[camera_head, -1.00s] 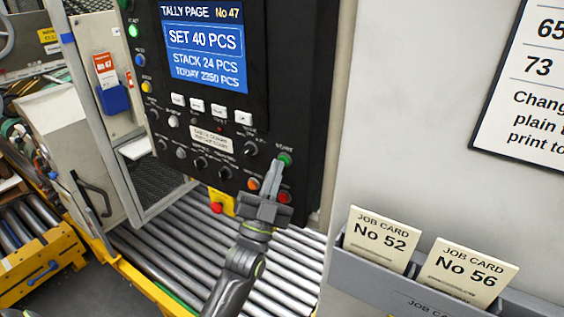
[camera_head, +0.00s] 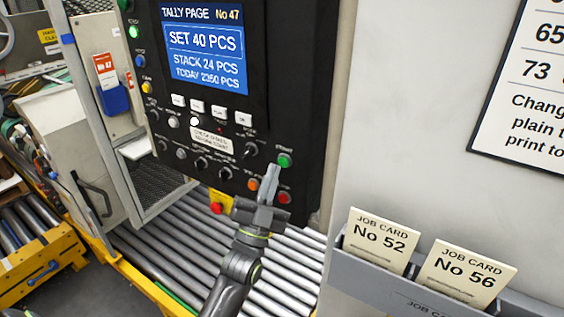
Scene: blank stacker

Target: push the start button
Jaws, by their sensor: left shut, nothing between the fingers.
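The green start button (camera_head: 285,160) sits at the lower right of the black control panel (camera_head: 297,60), with a small label above it. My left gripper (camera_head: 272,169) is shut and empty. My right gripper is not in view.
An orange button (camera_head: 253,184) and a red button (camera_head: 284,197) lie close to my fingers. The blue screen (camera_head: 204,50) reads SET 40 PCS, STACK 24 PCS. A small white lamp (camera_head: 194,121) glows. A roller conveyor (camera_head: 180,255) runs below; a card holder (camera_head: 370,264) is right.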

